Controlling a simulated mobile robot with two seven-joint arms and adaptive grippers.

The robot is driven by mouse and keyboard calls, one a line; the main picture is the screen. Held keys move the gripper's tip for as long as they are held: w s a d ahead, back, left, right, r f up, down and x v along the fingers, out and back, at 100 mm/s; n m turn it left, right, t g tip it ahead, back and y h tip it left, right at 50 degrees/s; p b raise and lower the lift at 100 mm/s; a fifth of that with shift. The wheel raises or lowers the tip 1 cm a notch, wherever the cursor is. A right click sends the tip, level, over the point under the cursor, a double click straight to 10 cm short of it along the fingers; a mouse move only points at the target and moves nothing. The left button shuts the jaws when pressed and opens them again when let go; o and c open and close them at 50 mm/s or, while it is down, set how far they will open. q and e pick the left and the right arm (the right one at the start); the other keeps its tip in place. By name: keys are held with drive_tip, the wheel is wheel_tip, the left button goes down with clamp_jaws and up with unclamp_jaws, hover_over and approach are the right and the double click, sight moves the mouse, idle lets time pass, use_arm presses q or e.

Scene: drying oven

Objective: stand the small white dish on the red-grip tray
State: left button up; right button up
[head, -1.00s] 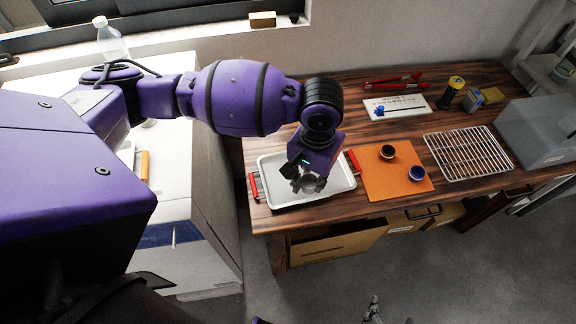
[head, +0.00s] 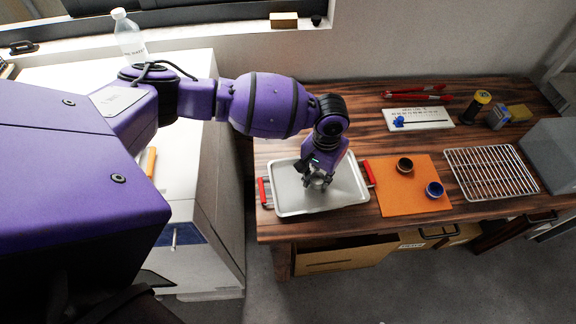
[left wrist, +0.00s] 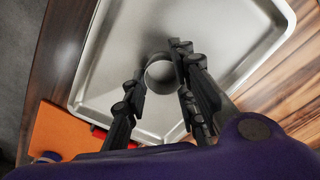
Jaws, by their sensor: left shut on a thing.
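The red-grip tray (head: 290,207) is a shallow pale tray with a red grip at each end, on the left end of the wooden table. My left gripper (head: 318,180) points down over the middle of it. In the left wrist view the gripper (left wrist: 158,75) is shut on the small white dish (left wrist: 160,71), which looks like a round greyish cup between the fingers. The tray floor (left wrist: 125,45) shows behind it. I cannot tell whether the dish touches the tray. My right gripper is not in view.
A wire rack (head: 490,172) is farther right. A white sign (head: 418,118) and red tongs are at the back. A white cabinet (head: 205,190) stands left.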

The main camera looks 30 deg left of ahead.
use_arm(q)
drive_tip(key=shift+w+r, duration=0.1)
drive_tip(key=o, duration=1.1)
wheel_tip(320, 180, up, 12)
drive_tip(key=p, duration=0.1)
